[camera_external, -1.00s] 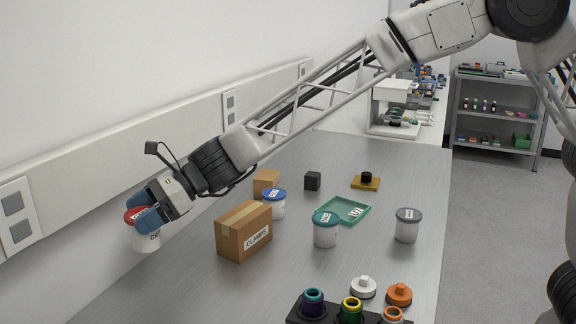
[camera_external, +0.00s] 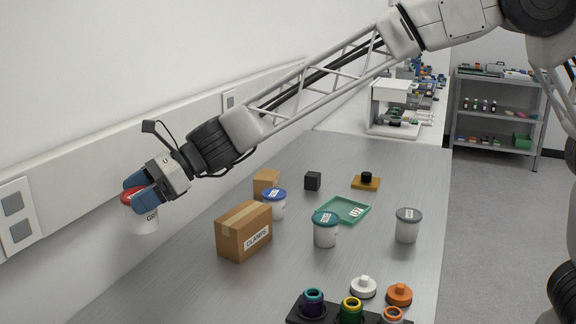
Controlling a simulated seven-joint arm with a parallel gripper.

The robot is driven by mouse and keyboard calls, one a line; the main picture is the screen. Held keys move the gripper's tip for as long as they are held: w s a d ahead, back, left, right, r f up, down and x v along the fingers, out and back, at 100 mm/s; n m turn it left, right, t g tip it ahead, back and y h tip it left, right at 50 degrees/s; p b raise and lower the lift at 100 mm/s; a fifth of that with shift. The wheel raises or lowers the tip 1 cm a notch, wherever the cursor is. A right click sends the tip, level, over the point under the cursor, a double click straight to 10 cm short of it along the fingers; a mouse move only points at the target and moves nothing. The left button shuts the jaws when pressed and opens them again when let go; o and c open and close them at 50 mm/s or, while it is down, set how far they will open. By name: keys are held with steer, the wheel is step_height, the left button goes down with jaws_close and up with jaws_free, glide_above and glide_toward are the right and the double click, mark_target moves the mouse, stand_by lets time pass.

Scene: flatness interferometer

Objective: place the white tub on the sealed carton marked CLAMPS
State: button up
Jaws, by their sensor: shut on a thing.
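My gripper (camera_external: 138,192) is at the left of the view, shut on a white tub (camera_external: 144,220) with a red lid and dark lettering. The blue fingers grip it near the lid, and the tub hangs upright beside the wall, in the air. The brown sealed carton marked CLAMPS (camera_external: 233,239) stands on the bench to the right of the tub and lower in the picture. Its taped top is bare. The gripper and tub are apart from the carton.
Behind the carton stand a blue-lidded tub (camera_external: 274,207) and a smaller brown box (camera_external: 266,181). To its right are a teal-lidded tub (camera_external: 325,234), a green tray (camera_external: 355,208) and a grey-lidded tub (camera_external: 407,229). A rack (camera_external: 332,313) with coloured rings is at the front.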

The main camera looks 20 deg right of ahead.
steer(key=d+f, duration=0.1)
steer(key=d, duration=1.6)
steer(key=w+d+f, duration=0.1)
steer(key=d, duration=1.7)
steer(key=shift+w+d+f+n+g, duration=0.3)
steer(key=shift+f+g, duration=0.05)
steer(key=shift+g, duration=0.05)
glide_above(244, 213)
steer(key=shift+f, duration=0.75)
steer(key=shift+f, duration=1.75)
